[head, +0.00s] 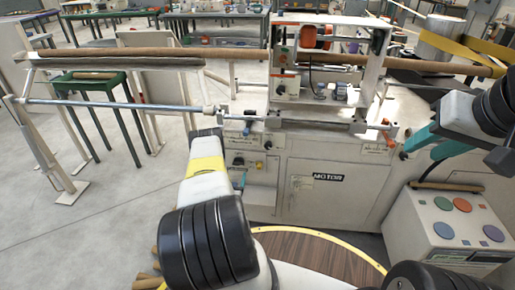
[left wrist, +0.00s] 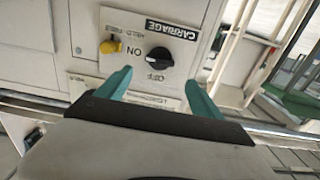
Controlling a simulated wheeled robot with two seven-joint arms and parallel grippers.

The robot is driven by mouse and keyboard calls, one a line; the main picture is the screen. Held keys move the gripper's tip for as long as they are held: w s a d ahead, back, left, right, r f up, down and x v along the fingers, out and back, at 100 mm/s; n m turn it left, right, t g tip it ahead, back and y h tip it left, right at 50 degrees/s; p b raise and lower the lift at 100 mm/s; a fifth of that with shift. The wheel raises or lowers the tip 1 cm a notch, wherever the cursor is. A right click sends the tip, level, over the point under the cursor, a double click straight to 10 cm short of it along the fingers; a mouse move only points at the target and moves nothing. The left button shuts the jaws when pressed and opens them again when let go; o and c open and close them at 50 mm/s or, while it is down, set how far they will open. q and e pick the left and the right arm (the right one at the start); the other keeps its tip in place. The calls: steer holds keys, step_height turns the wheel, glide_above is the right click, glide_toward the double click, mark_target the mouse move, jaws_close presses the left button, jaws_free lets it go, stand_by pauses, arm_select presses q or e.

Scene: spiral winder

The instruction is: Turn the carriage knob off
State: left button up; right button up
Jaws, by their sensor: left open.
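The carriage knob (left wrist: 159,58) is a round black knob on a pale panel, under a dark CARRIAGE label that appears upside down in the left wrist view. ON is printed to its left and OFF below it. I cannot tell which way it points. My left gripper (left wrist: 158,79) is open; its teal fingers flank the knob's area at the near side, with nothing between them. My right gripper (head: 432,142) is open and empty at the right of the machine.
A yellow knob (left wrist: 110,46) sits beside the carriage knob. A box with coloured buttons (head: 443,230) stands at the lower right. Open floor (head: 90,220) lies at the left.

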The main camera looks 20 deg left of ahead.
mark_target(238, 164)
arm_select(q)
steer(key=x, duration=0.7)
steer(key=shift+w+f, duration=0.2)
steer(key=shift+c, duration=0.5)
steer(key=c, duration=1.3)
